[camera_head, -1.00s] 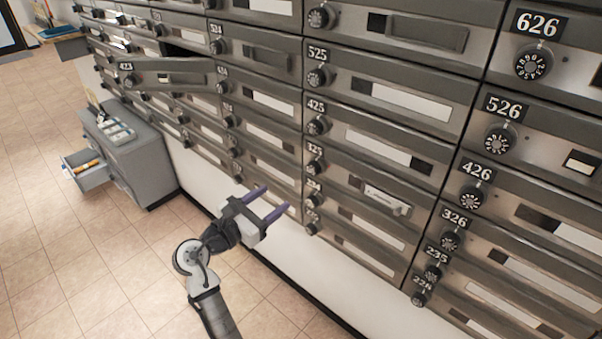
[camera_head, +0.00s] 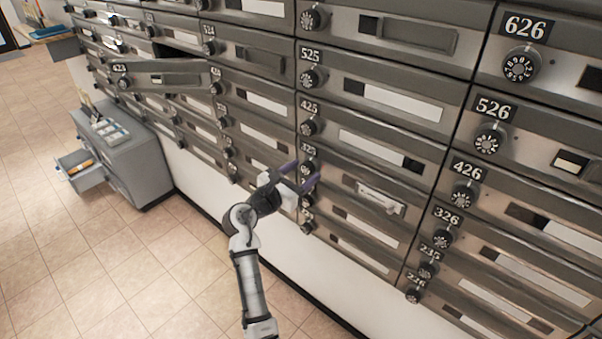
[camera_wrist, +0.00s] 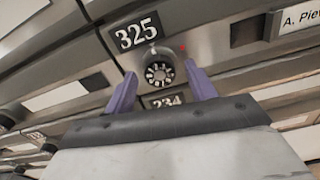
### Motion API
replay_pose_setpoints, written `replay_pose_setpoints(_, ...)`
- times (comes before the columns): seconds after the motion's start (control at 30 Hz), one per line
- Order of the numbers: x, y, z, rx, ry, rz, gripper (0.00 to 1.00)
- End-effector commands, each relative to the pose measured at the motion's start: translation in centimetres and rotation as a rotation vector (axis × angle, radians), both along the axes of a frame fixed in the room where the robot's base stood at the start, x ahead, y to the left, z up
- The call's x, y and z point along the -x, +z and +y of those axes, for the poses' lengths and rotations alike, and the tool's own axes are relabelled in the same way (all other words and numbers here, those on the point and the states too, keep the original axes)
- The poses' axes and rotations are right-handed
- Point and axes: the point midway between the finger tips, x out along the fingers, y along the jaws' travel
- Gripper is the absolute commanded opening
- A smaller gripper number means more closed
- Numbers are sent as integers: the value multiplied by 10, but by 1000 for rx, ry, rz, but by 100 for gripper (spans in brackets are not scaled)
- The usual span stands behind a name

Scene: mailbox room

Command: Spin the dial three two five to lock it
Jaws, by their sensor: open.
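The dial of mailbox 325 (camera_wrist: 160,73) is round and black with white numbers, just below its "325" plate (camera_wrist: 137,34) in the wrist view. My gripper (camera_wrist: 162,84) is open, with one purple finger on each side of the dial. Whether the fingers touch it I cannot tell. In the head view my gripper (camera_head: 301,174) is at the mailbox wall, and its fingers partly hide that dial. The 325 door (camera_head: 345,172) looks flush with the wall. The number the dial points to is too small to read.
Other dials, such as the 425 dial (camera_head: 309,127), are close above and below. The 423 door (camera_head: 165,76) stands open at left. A grey cabinet (camera_head: 135,170) with an open drawer stands on the floor.

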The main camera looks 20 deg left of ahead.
Motion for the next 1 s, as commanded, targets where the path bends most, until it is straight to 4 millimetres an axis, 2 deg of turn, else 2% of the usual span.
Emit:
replay_pose_setpoints(0.13, 0, 0, 0, 0, 0, 0, 54)
replay_pose_setpoints(0.47, 0, 0, 0, 0, 0, 0, 11)
replay_pose_setpoints(0.77, 0, 0, -1, -33, -2, -12, 11)
replay_pose_setpoints(1.0, 0, 0, -1, -157, -3, -58, 11)
